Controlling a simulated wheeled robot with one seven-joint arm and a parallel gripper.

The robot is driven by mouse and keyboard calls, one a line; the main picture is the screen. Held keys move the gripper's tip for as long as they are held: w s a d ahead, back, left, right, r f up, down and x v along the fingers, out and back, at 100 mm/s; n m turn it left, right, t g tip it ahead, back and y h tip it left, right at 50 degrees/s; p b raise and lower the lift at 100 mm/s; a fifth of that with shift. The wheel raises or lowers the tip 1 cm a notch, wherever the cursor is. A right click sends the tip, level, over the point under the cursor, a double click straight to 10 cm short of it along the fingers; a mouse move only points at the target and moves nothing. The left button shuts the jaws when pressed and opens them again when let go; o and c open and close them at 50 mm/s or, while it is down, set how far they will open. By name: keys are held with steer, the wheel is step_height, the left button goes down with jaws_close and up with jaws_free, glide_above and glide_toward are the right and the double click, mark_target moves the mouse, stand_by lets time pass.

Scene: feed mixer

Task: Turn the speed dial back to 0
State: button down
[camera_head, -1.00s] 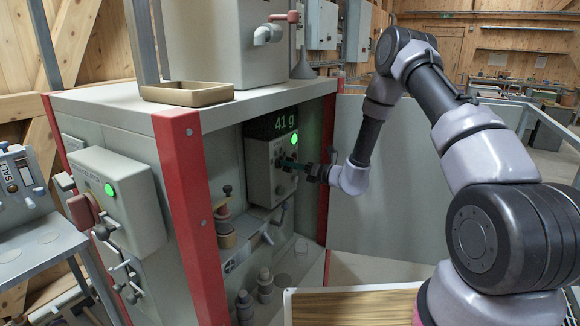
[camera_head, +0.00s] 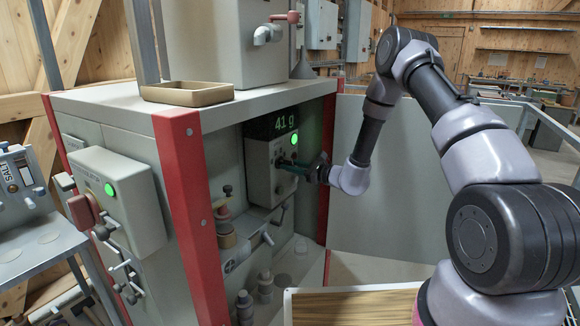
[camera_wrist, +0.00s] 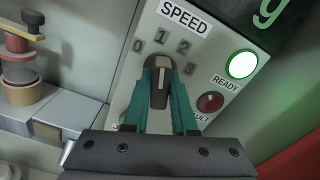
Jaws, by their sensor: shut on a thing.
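The speed dial (camera_wrist: 159,88) is a dark knob with a pale line, on the grey panel (camera_head: 262,185) under a SPEED label (camera_wrist: 184,17). Its scale reads 0, 1, 2 and 3 from left to right. The knob's line points up, roughly at the 1. My gripper (camera_wrist: 160,85) has its green fingers shut on the knob, one on each side. In the head view my gripper (camera_head: 292,167) is at the panel, and the knob is too small and covered to read.
A display (camera_head: 286,123) above reads 41 g. A red post (camera_head: 190,210) stands left of the panel.

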steer(key=n, duration=0.4)
steer(key=shift+n, duration=0.3)
steer(key=n, duration=0.4)
steer(key=shift+f+n, duration=0.1)
steer(key=shift+n, duration=0.3)
steer(key=c, duration=0.7)
jaws_free()
steer(key=shift+d, duration=0.1)
steer(key=v, duration=1)
steer(key=shift+s+d, duration=0.25)
steer(key=shift+d, duration=0.05)
